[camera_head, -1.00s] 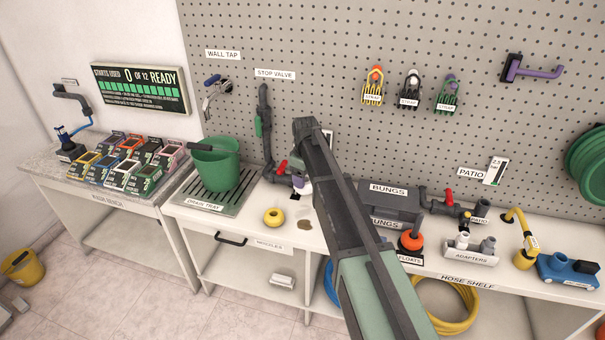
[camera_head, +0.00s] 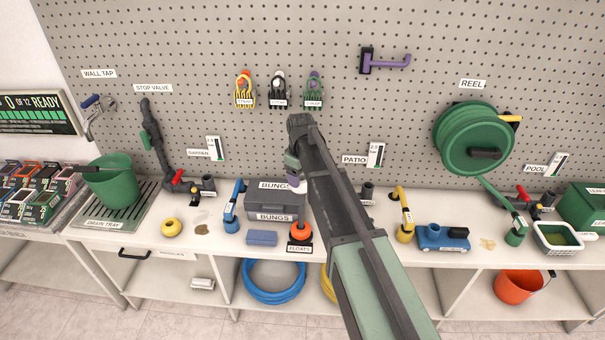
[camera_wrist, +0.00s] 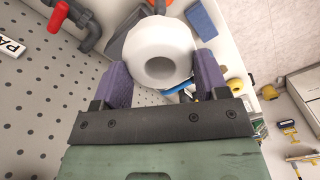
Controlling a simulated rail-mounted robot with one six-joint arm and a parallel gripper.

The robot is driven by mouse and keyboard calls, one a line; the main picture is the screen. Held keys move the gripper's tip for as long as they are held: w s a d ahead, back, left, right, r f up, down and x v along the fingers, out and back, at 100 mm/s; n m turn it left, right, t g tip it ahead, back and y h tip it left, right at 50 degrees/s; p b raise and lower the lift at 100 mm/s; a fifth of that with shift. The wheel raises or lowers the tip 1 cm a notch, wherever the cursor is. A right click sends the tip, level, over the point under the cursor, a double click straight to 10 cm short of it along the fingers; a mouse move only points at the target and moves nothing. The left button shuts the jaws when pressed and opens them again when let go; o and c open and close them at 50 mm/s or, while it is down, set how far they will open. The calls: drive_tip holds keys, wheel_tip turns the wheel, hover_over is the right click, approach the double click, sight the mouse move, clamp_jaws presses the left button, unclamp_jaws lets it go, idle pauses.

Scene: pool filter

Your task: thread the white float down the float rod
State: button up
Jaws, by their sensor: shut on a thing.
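My gripper (camera_wrist: 160,82) is shut on the white float (camera_wrist: 160,40), a thick ring with a round hole that faces the wrist camera. Its purple fingers press on both sides. In the head view my gripper (camera_head: 292,172) is raised above the shelf, in front of the bungs box, and the float is mostly hidden. An orange float (camera_head: 301,230) sits on the dark stand labelled FLOATS (camera_head: 299,249), below my gripper. I cannot make out the float rod for certain.
The shelf holds the bungs box (camera_head: 262,200), a blue block (camera_head: 262,238), a yellow ring (camera_head: 172,228), a blue pump (camera_head: 440,238) and a basket (camera_head: 556,238). A green hose reel (camera_head: 472,138) hangs on the pegboard. Bare shelf shows between these things.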

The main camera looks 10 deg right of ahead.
drive_tip(key=b, duration=0.6)
hover_over(301, 213)
drive_tip(key=w, duration=0.1)
wheel_tip(301, 213, down, 6)
drive_tip(key=shift+r, duration=0.2)
drive_tip(key=shift+f+b, duration=5.85)
drive_tip(key=shift+f, duration=0.15)
drive_tip(key=o, duration=1.1)
drive_tip(key=shift+r, duration=0.1)
wheel_tip(301, 213, up, 5)
drive_tip(key=p, duration=0.5)
drive_tip(key=shift+r, duration=0.15)
